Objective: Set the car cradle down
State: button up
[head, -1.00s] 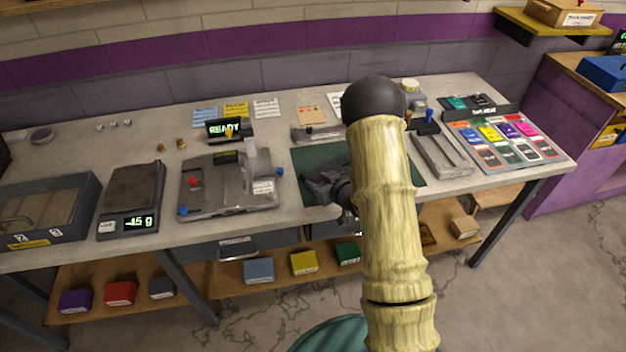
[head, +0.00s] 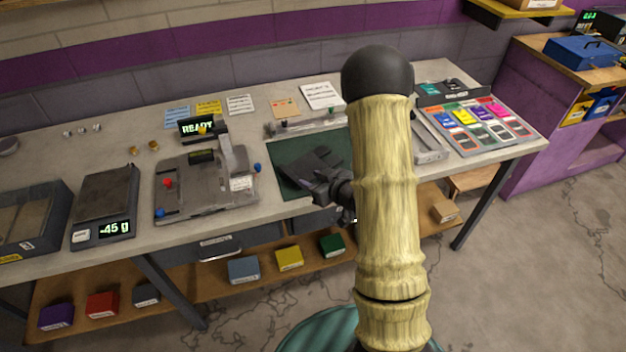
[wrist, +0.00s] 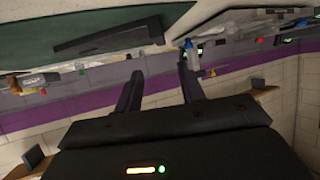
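My gripper (head: 297,172) is over the dark green mat (head: 290,192) on the workbench, left of my raised arm. In the wrist view its two fingers (wrist: 160,86) stand apart with nothing visible between them. A dark grey flat piece, which looks like the car cradle (wrist: 108,36), shows there beyond the fingertips, against the green mat (wrist: 40,28) and clear of the fingers. I cannot tell whether it lies flat on the mat. In the head view the dark gripper and the dark piece blend, so I cannot separate them.
Left of the mat stand a grey fixture (head: 205,190) with red and blue knobs, and a scale (head: 104,200) reading about -45 g. A READY display (head: 198,126) stands behind. A board of colour cards (head: 487,127) lies right. My arm hides the mat's right part.

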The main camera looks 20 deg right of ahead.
jog(key=s+a+r+m+g+h, duration=0.2)
jog(key=s+r+g, duration=0.2)
jog(key=s, duration=0.6)
jog(key=s+a+r+m+g+h, duration=0.2)
jog(key=s+r+g, duration=0.3)
jog(key=s, duration=0.4)
jog(key=shift+s+m+h, duration=0.3)
jog(key=shift+s+h, duration=0.05)
jog(key=shift+h, duration=0.15)
jog(key=shift+a+r, duration=0.1)
jog(key=shift+a, duration=0.05)
